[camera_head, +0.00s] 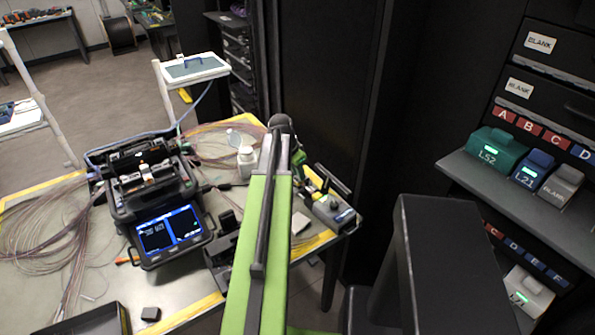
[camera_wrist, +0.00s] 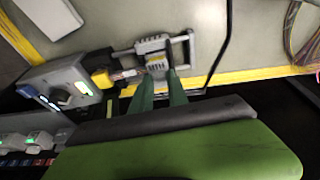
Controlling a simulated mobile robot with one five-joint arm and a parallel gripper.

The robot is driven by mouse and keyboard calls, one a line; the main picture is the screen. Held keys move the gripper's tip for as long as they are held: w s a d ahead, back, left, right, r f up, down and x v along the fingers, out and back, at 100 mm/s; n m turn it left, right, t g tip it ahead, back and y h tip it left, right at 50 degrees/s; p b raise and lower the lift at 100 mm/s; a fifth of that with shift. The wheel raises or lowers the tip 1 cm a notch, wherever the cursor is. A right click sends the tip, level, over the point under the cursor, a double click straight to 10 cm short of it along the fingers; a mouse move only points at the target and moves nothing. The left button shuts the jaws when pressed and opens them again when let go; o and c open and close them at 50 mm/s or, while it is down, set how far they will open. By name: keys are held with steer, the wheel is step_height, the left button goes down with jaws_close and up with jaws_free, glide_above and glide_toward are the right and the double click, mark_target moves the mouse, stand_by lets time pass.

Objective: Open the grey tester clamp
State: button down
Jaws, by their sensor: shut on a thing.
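The grey tester (camera_head: 328,212) sits at the right corner of the table in the head view. In the wrist view its grey box (camera_wrist: 62,84) has a lit green display, with a yellow part beside it. The grey tester clamp (camera_wrist: 152,45) is a ribbed grey block near a grey bar frame. My gripper (camera_wrist: 160,76) has its two green fingers shut on the clamp, with the fingertips at its lower part. The head view mostly hides this contact behind my green arm. I cannot tell how far the clamp is open.
A black fusion splicer (camera_head: 150,185) with lit screens stands left of my arm. Coiled fibres (camera_head: 45,235) spread over the table's left side. A dark rack (camera_head: 500,175) with coloured modules is at the right.

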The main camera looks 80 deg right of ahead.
steer(key=shift+s+d+r+t+y+p, duration=0.35)
steer(key=shift+d+r+t+y+p, duration=0.25)
steer(key=shift+t+y+p, duration=0.25)
steer(key=shift+s+d+t+y, duration=0.2)
steer(key=shift+d+t+y, duration=0.1)
steer(key=shift+t+y, duration=0.25)
steer(key=shift+s+d+t+y+b, duration=0.35)
steer(key=shift+t+y, duration=0.25)
steer(key=shift+y, duration=0.4)
steer(key=shift+s+d+r+t+y+b, duration=0.15)
steer(key=shift+s+t+y+b, duration=0.1)
steer(key=shift+t+y+b, duration=0.4)
steer(key=shift+y, duration=0.25)
